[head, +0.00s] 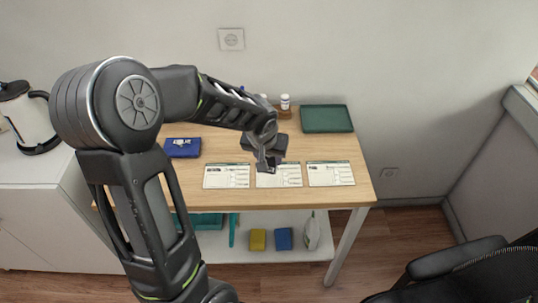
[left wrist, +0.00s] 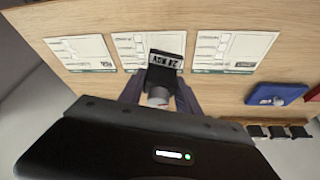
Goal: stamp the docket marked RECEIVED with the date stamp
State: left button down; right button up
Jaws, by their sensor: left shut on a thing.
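My left gripper (head: 266,163) is shut on the date stamp and holds it above the counter's front part, over the middle docket as seen from the head. The stamp (left wrist: 165,62) shows in the left wrist view between the fingers, its dark head with a white "24 NOV" label. Three white dockets lie in a row: left (head: 226,177), middle (head: 283,181) and right (head: 330,174). Their headings are too small to read. In the left wrist view the stamp partly covers the middle docket (left wrist: 130,43) and lies close to another docket (left wrist: 232,50). My right gripper is not in view.
A blue pad-like item (head: 182,153) lies at the counter's left. A green tray (head: 326,119) is at the back right. A small bottle (head: 285,102) stands at the back. Yellow (head: 257,240) and blue (head: 284,239) items sit on the shelf below. A chair (head: 470,275) is at front right.

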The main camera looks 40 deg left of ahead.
pick_arm(q)
notch_tip(320, 180, down, 4)
jog(key=shift+r+b, duration=0.1)
jog(key=shift+b, duration=1.45)
jog(key=shift+f+b, duration=0.45)
jog(key=shift+f, duration=0.1)
jog(key=shift+r+p, duration=2.15)
jog(key=shift+r, duration=0.9)
